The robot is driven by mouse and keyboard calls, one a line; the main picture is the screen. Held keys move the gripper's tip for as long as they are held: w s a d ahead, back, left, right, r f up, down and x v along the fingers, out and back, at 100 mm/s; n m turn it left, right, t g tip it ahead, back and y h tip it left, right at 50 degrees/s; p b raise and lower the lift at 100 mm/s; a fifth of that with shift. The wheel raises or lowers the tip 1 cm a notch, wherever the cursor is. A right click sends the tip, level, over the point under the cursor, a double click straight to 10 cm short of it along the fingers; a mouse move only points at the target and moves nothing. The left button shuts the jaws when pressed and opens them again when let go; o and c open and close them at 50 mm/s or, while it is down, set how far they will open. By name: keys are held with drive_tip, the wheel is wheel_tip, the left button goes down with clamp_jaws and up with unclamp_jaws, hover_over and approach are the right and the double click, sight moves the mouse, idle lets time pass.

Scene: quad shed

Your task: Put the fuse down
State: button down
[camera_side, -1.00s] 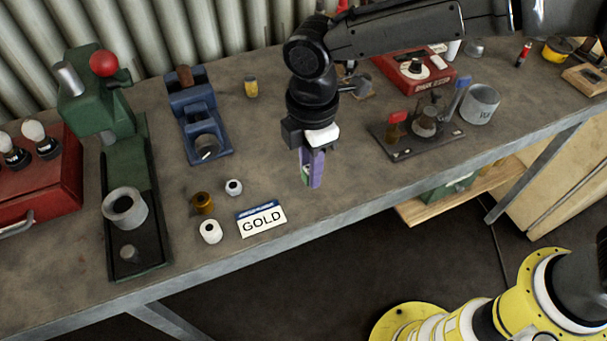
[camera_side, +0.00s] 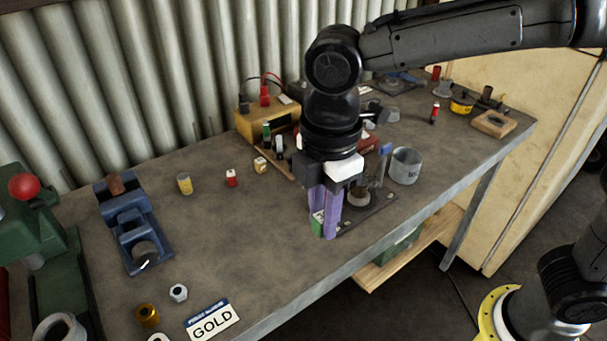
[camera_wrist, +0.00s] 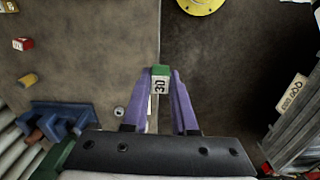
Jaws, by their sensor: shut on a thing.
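My gripper (camera_side: 325,226) has two purple fingers, pointing down over the front part of the workbench. It is shut on the fuse, a small block with a green end and a white face. In the side view the fuse (camera_side: 318,222) shows partly as a green patch between the fingers. In the wrist view the fuse (camera_wrist: 160,80) sits between the fingertips, green end outward, with "30" on its white face. The bench edge runs behind it there. I cannot tell whether the fuse touches the bench.
A panel with a lever (camera_side: 372,208) stands close right of the gripper, with a grey cup (camera_side: 406,165) beyond. A yellow cylinder (camera_side: 184,183), a red-and-white block (camera_side: 231,178) and a blue press (camera_side: 133,222) stand left. A GOLD card (camera_side: 212,319) lies near the front.

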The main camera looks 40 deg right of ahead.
drive_tip(key=w+d+m, duration=0.5)
drive_tip(key=w+d, duration=0.4)
drive_tip(key=w, duration=0.4)
drive_tip(key=w+d+f+m, duration=0.25)
drive_tip(key=w+d, duration=0.35)
drive_tip(key=d, duration=0.6)
drive_tip(key=shift+m, duration=0.35)
drive_tip(key=w+f, duration=0.3)
drive_tip(key=w, duration=0.1)
drive_tip(key=w+f, duration=0.2)
drive_tip(key=w, duration=0.3)
drive_tip(key=w+f, duration=0.3)
drive_tip(key=w, duration=0.1)
drive_tip(key=shift+w+a+f, duration=0.2)
drive_tip(key=shift+w+f, duration=0.4)
drive_tip(key=shift+f, duration=1.55)
drive_tip(key=shift+f, duration=0.15)
